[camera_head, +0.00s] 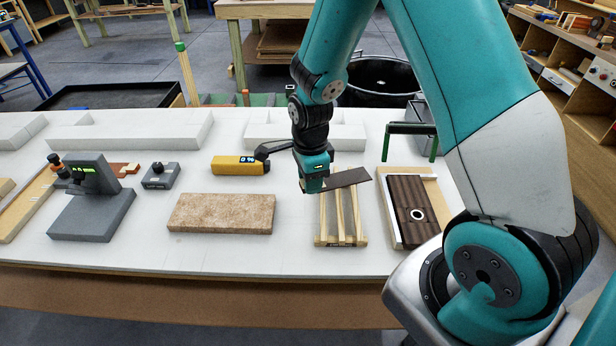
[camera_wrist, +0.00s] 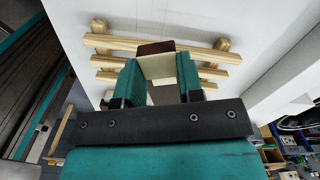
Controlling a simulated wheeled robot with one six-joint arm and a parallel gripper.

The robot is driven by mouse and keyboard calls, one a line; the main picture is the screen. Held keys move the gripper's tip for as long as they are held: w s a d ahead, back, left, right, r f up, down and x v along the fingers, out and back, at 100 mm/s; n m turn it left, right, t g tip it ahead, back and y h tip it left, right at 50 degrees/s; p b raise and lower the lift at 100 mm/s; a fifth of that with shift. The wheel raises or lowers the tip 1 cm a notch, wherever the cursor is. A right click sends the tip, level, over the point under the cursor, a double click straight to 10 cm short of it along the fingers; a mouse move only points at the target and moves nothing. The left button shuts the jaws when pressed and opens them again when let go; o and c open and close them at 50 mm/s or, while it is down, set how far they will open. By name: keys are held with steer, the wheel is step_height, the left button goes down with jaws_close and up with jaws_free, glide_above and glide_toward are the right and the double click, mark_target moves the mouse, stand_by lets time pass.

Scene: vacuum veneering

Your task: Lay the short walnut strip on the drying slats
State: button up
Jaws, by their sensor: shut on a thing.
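The short walnut strip (camera_head: 350,178) is a thin dark brown piece. In the head view it lies across the far part of the drying slats, angled up to the right. My gripper (camera_head: 313,188) is shut on its left end. The drying slats (camera_head: 341,222) are pale wooden bars on the white table. In the wrist view the slats (camera_wrist: 115,43) are behind my gripper (camera_wrist: 160,82), and a brown end of the strip (camera_wrist: 156,47) shows between the fingers. I cannot tell whether the strip touches the slats.
Left are a tan slab (camera_head: 222,213), a yellow device (camera_head: 238,165) and a grey stand (camera_head: 92,215). White table surface (camera_head: 290,245) is bare in front.

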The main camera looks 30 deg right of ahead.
steer(key=m, duration=0.3)
steer(key=shift+w+r+m, duration=0.2)
steer(key=shift+m, duration=0.2)
steer(key=shift+a, duration=0.15)
steer(key=shift+w+a, duration=0.1)
steer(key=shift+f+b, duration=1.9)
steer(key=shift+f, duration=0.9)
steer(key=shift+f, duration=0.15)
steer(key=o, duration=1.2)
